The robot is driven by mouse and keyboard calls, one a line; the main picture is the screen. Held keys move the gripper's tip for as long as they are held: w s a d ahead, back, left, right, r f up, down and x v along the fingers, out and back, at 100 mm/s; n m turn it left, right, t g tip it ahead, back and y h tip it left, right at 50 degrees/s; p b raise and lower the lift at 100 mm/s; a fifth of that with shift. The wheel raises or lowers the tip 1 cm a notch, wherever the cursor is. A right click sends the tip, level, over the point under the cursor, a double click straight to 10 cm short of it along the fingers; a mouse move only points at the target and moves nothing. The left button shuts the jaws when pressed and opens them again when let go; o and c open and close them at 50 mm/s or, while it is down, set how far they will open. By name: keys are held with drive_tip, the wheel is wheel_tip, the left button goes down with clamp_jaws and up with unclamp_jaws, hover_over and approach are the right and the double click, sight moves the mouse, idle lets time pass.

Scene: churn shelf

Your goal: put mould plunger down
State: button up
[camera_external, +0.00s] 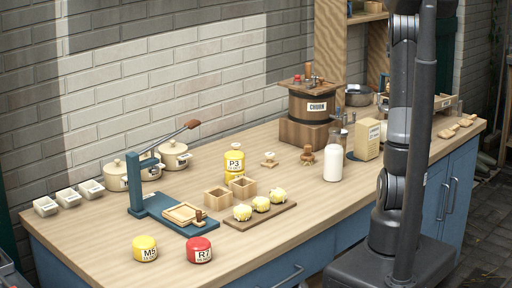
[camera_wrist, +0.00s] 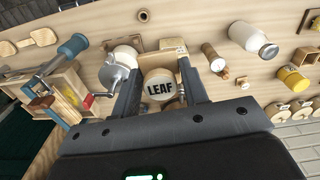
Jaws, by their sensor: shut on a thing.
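In the wrist view, my gripper (camera_wrist: 160,92) is shut on a round, cream-coloured mould plunger marked LEAF (camera_wrist: 161,91). The plunger's labelled face is turned toward the camera, and its underside is hidden. It is held over the worktop (camera_wrist: 223,130), close to a pale wooden block (camera_wrist: 172,47); I cannot tell whether they touch. In the external view, neither the gripper nor the plunger can be made out behind my arm. The worktop also shows there (camera_external: 110,245).
A crank machine (camera_wrist: 113,72) and a wooden stand (camera_wrist: 60,92) are left of the gripper in the wrist view. A brown peg (camera_wrist: 213,58) and white bottle (camera_wrist: 255,40) are right.

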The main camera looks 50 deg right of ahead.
drive_tip(key=shift+s+d, duration=0.6)
drive_tip(key=shift+d, duration=0.15)
wheel_tip(320, 180, down, 5)
hover_over(368, 121)
wheel_tip(368, 121, down, 7)
drive_tip(key=shift+s+a+f, duration=0.1)
drive_tip(key=shift+s+a, duration=0.05)
drive_tip(key=shift+f, duration=1.95)
drive_tip(key=shift+f, duration=0.15)
drive_tip(key=o, duration=1)
